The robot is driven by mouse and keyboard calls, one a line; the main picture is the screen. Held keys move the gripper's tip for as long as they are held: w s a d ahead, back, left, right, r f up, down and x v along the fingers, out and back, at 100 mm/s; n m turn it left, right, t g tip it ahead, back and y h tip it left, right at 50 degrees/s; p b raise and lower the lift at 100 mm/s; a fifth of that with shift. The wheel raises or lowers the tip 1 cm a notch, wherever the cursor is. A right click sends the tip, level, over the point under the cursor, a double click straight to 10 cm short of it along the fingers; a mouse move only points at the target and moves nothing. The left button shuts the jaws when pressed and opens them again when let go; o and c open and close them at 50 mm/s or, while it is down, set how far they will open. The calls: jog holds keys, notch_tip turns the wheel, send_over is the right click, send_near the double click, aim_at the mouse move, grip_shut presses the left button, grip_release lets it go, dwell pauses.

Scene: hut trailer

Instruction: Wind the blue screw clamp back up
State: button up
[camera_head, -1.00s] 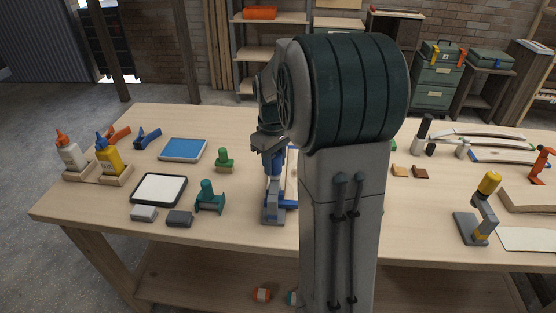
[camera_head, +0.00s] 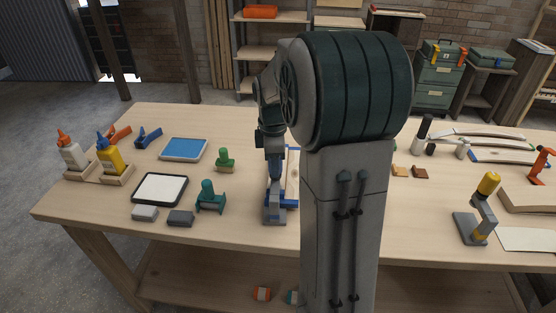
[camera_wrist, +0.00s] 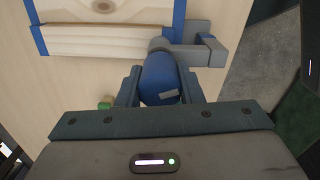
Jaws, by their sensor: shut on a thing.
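The blue screw clamp stands on the workbench in the head view, with its grey foot (camera_head: 274,214) at the front and my arm beside it. My gripper (camera_head: 273,160) points down over the clamp from above. In the wrist view the clamp's blue handle (camera_wrist: 160,74) sits between the two fingers of my gripper (camera_wrist: 159,88), which are shut on it. The clamp's grey frame (camera_wrist: 201,52) reaches to the right of the handle. Next to it lies a pale wooden piece with blue edges (camera_wrist: 100,40). My arm hides part of this piece in the head view.
Left of the clamp stand a teal clamp-like tool (camera_head: 210,199), a green stamp-like piece (camera_head: 225,161) and a black-rimmed tray (camera_head: 160,189). Glue bottles (camera_head: 110,157) stand at far left. A yellow-topped grey clamp (camera_head: 484,208) stands right. Bench space left of the clamp's foot is clear.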

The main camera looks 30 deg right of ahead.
jog(key=shift+n, duration=0.5)
dwell(0.3)
jog(key=o, duration=1)
jog(key=shift+c, duration=0.2)
notch_tip(320, 180, up, 14)
jog(key=shift+s+a, duration=0.2)
jog(key=shift+a, duration=0.05)
jog(key=shift+f, duration=0.1)
